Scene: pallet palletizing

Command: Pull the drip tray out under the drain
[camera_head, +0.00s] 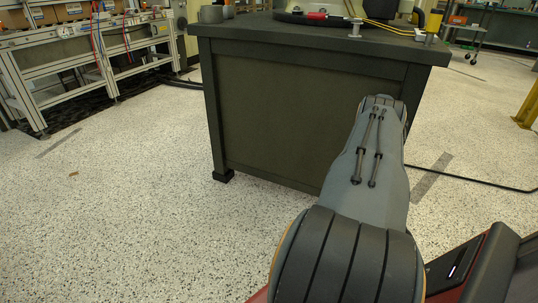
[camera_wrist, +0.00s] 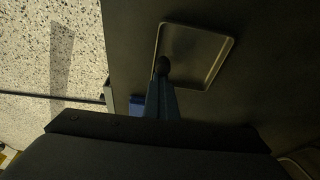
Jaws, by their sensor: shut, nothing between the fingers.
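A shallow rectangular metal tray (camera_wrist: 205,60) with a pale rim, which looks like the drip tray, shows at the upper middle of the wrist view against a dark surface. My gripper (camera_wrist: 162,68) is shut and empty; its dark tip overlaps the tray's lower left corner in the picture. I cannot tell whether it touches the tray. In the head view my own arm reaches toward the dark cabinet (camera_head: 290,110), and the gripper and tray are hidden there. I cannot make out a drain in either view.
A metal-framed workbench (camera_head: 85,60) stands at the left. A black cable (camera_head: 470,181) lies on the floor at the right. The speckled floor (camera_head: 120,200) at the left is mostly clear.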

